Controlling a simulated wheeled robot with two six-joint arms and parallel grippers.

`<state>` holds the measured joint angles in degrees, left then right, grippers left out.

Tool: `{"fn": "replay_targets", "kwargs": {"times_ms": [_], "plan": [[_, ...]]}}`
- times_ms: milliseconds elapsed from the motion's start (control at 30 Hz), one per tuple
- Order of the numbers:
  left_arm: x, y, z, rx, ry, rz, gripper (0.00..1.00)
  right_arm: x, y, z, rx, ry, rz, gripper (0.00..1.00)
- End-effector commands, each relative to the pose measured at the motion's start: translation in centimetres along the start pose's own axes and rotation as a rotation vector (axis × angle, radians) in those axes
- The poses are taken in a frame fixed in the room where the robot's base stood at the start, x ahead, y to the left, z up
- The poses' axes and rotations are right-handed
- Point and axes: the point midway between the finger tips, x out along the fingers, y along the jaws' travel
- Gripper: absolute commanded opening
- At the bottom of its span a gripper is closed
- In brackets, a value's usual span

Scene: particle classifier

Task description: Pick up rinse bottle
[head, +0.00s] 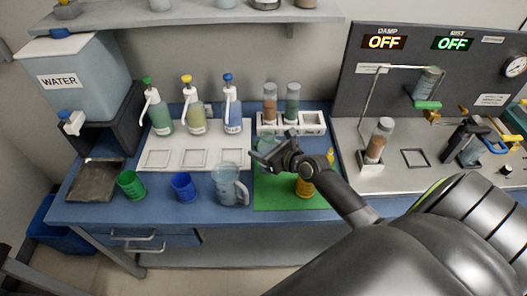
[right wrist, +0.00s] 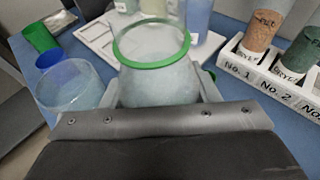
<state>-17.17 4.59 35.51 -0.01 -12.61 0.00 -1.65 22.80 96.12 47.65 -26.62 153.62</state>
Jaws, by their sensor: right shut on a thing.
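Three squeeze bottles with spouts stand upright on a white tray (head: 205,142) in the head view: green-capped (head: 161,117), yellow-capped (head: 193,119) and blue-capped (head: 231,117). I cannot tell which is the rinse bottle. My right gripper (head: 264,155) is to the right of these bottles, above the green mat (head: 268,193). It is shut on a clear jar with a green rim (right wrist: 155,80), which fills the middle of the right wrist view. In the head view the gripper partly hides the jar. I cannot tell whether the jar touches the surface. My left gripper is not in view.
A clear jug (head: 226,187), blue cup (head: 183,186) and green cup (head: 131,185) stand along the front of the blue bench. A white rack (head: 306,130) holds two sample tubes behind the gripper. A water tank (head: 75,85) is left; a test panel (head: 430,60) stands right.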

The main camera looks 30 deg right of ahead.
Motion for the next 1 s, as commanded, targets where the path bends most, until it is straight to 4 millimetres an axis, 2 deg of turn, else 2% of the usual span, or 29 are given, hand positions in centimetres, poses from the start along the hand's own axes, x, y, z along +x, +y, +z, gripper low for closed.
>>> {"fn": "replay_targets", "kwargs": {"times_ms": [33, 300, 767, 1000], "plan": [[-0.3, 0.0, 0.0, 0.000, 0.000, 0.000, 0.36, -0.2, 0.0, 0.7, -0.004, -0.004, 0.000, 0.21], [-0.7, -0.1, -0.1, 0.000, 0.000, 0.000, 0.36, -0.7, 0.0, 2.2, -0.004, -0.004, 0.000, 0.21], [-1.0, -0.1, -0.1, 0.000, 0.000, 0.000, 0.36, -1.1, 0.0, 3.1, -0.003, -0.003, 0.001, 0.21], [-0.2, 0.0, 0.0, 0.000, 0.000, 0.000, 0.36, -1.7, 1.0, 3.9, -0.012, -0.010, 0.053, 0.21]]}}
